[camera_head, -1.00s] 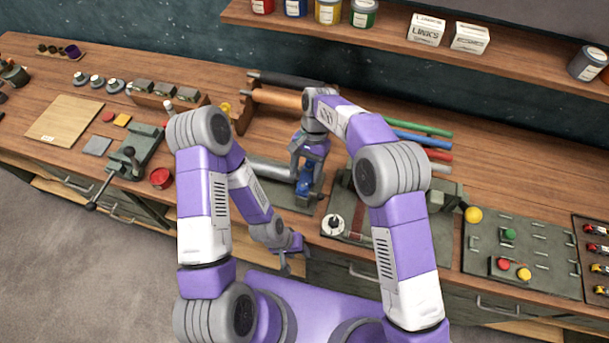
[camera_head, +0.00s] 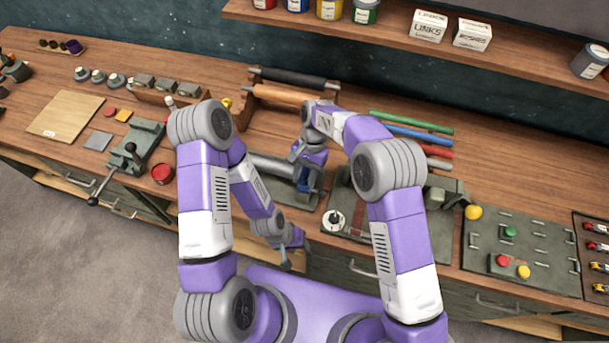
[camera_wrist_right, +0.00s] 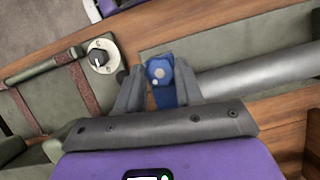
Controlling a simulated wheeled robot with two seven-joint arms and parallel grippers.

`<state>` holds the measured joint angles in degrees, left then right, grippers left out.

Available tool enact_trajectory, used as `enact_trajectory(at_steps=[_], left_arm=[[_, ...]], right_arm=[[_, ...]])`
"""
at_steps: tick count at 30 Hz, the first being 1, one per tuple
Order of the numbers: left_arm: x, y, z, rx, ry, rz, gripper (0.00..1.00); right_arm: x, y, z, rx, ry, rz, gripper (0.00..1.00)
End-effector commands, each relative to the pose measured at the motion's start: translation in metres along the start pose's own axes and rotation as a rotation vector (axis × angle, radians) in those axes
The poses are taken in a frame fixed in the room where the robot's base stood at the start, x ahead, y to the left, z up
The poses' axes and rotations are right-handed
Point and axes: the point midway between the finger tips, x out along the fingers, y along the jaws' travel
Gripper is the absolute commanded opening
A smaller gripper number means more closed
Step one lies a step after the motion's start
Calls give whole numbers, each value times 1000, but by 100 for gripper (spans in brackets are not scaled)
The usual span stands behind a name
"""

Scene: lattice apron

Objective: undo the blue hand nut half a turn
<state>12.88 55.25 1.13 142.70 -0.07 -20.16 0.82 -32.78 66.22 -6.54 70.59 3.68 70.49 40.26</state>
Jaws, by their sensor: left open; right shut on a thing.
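The blue hand nut (camera_wrist_right: 159,72) shows in the right wrist view between the two grey fingers of my right gripper (camera_wrist_right: 158,84), at the end of a grey metal roller (camera_wrist_right: 260,75). My right gripper is shut on it. In the head view the nut (camera_head: 304,183) is a small blue patch, partly hidden by my right gripper (camera_head: 306,172). The roller (camera_head: 268,167) runs to the left of it there. My left gripper (camera_head: 289,257) is open and empty, low in front of the bench edge, away from the nut.
A green fixture with a white-faced black dial (camera_head: 334,221) stands just right of the nut. Coloured rods (camera_head: 412,132) lie behind my right arm. A rack with dark and orange rollers (camera_head: 290,95) stands behind. A lever press (camera_head: 137,155) is at left.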

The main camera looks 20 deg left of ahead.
Motion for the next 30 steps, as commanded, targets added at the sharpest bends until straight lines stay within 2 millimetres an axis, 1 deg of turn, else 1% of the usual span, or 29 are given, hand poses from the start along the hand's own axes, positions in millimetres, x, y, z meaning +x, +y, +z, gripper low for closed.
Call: enact_trajectory(at_steps=[2,10,13,20,21,25,30], left_arm=[[0,0,0,0,0,0,43],[3,-1,0,0,0,0,43],[3,-1,0,0,0,0,43],[3,-1,0,0,0,0,43],[3,-1,0,0,0,0,43],[3,-1,0,0,0,0,43],[3,-1,0,0,0,0,43]], right_arm=[[0,0,0,-12,0,5,6],[0,-2,0,-231,1,96,6],[0,-2,0,-257,0,105,6],[-1,-2,1,-256,0,105,6],[-1,-2,1,-256,0,105,42],[-1,-2,0,-255,0,105,62],[0,-2,0,-254,0,105,62]])
